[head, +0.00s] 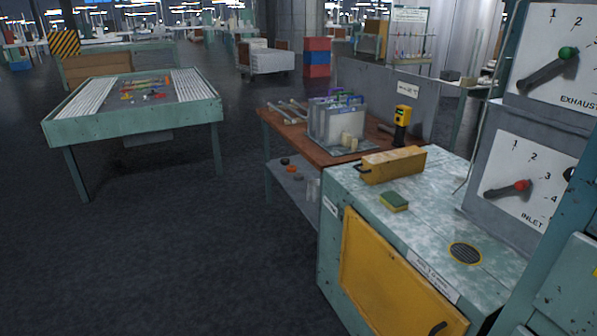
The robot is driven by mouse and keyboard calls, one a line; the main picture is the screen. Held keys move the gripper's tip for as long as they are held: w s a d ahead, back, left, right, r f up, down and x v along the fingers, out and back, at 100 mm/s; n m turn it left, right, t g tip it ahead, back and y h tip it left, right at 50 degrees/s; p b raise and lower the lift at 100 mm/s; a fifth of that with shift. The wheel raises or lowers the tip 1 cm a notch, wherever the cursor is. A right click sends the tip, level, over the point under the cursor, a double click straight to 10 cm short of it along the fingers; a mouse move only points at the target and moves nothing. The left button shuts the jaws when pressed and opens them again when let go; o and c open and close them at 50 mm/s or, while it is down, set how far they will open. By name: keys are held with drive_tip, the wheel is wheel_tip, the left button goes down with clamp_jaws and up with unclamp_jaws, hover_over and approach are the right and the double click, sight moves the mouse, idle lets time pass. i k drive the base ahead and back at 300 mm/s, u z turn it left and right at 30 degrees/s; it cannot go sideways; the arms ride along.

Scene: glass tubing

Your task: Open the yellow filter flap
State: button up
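A yellow flap (385,275) is set in the front of the pale green cabinet (345,185) at the lower right. It looks shut, lying flush in the front face. A dark handle (438,328) is at its lower right, partly cut off by the picture's bottom edge. A small label above the flap is too small to read. A yellow box (395,164) with a dark handle on its left end lies on the cabinet top. My gripper is not in view.
A green-and-yellow sponge (394,201) and a round yellow-rimmed grille (465,253) are on the cabinet top. Lever panels (525,178) stand at right. A wooden bench (290,130) adjoins behind; a green table (90,122) stands left. The dark floor (190,260) left of the cabinet is clear.

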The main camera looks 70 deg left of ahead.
sight(376, 169)
drive_tip(key=u, duration=2.15)
drive_tip(key=i, duration=0.65)
drive_tip(key=u, duration=0.5)
drive_tip(key=i, duration=1.3)
drive_tip(key=u, duration=0.65)
